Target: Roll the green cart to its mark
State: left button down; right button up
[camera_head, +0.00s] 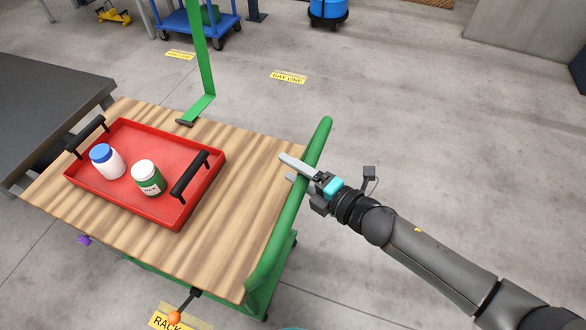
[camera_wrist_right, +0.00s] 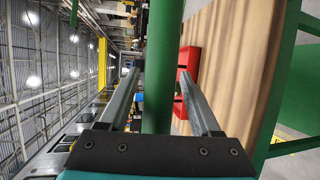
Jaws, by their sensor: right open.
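The green cart (camera_head: 238,140) has a wood top and a green rail handle (camera_head: 296,200) along its right side. My right gripper (camera_head: 287,168) is open at this rail. In the right wrist view the rail (camera_wrist_right: 162,90) runs between the two open fingers, with gaps beside it. A red tray (camera_head: 160,212) with black handles sits on the cart top. It holds a blue-capped white bottle (camera_head: 108,162) and a white-capped green bottle (camera_head: 148,179). Yellow floor labels read "BAY ONE" (camera_head: 289,77) and, partly hidden, "RACK" (camera_head: 165,322). My left gripper is out of view.
A dark table (camera_head: 50,90) stands close at the cart's left. A blue trolley (camera_head: 178,24) and a blue drum (camera_head: 328,10) stand at the back. A lever with an orange knob (camera_head: 174,317) sticks out from the cart's front. The floor to the right is clear.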

grip_shut()
dwell(0.6)
dwell(0.9)
